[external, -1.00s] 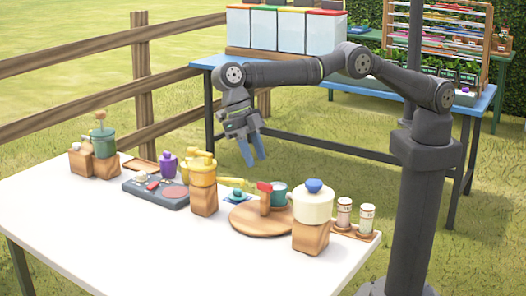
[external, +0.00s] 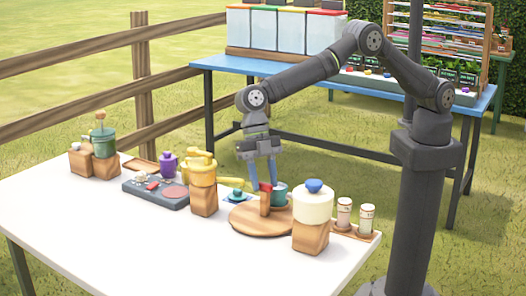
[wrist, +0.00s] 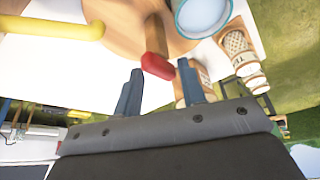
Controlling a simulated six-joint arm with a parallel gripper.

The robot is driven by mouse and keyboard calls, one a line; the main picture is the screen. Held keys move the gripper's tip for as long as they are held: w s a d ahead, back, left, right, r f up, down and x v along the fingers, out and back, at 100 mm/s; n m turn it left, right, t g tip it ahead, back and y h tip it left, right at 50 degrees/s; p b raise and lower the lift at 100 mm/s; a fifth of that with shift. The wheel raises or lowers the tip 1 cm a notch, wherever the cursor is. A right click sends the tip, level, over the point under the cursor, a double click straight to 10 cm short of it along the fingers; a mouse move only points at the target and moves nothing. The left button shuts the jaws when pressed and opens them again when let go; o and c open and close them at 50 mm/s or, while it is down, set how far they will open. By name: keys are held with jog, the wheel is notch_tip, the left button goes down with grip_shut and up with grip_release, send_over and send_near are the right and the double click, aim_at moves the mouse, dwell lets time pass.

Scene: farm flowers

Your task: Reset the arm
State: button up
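My gripper (external: 259,178) hangs pointing down above the back of the white table, over the round wooden board (external: 248,222). Its two blue fingers are apart with nothing held between them. In the wrist view my gripper (wrist: 158,85) also shows with its fingers spread. The red-topped wooden piece (external: 265,197) stands on the board below. Its red end (wrist: 158,67) appears in line with the gap between the fingers, but the fingers seem apart from it.
A teal cup (external: 279,195) is beside the red-topped piece. A white pot with blue knob (external: 313,207) and two jars (external: 355,216) stand to the right. A yellow pot (external: 202,172), purple bottle (external: 168,164) and green grinder (external: 103,143) are to the left. The table's front is clear.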

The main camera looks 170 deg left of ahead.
jog(key=m+h, duration=0.1)
jog(key=m, duration=0.2)
jog(key=shift+a+m, duration=0.15)
jog(key=shift+m, duration=0.25)
jog(key=shift+h, duration=0.3)
jog(key=w+a+r+n+g+h, duration=0.1)
jog(key=w+a+r+n+g, duration=0.2)
jog(key=r, duration=0.5)
jog(key=w+a+r+n+g+h, duration=0.1)
jog(key=w+r+n+g, duration=0.35)
jog(key=r, duration=0.35)
jog(key=shift+n, duration=0.25)
jog(key=x, duration=0.6)
jog(key=s+x, duration=0.1)
jog(key=x, duration=1)
jog(key=shift+s+f, duration=0.1)
jog(key=shift+s, duration=0.15)
grip_shut()
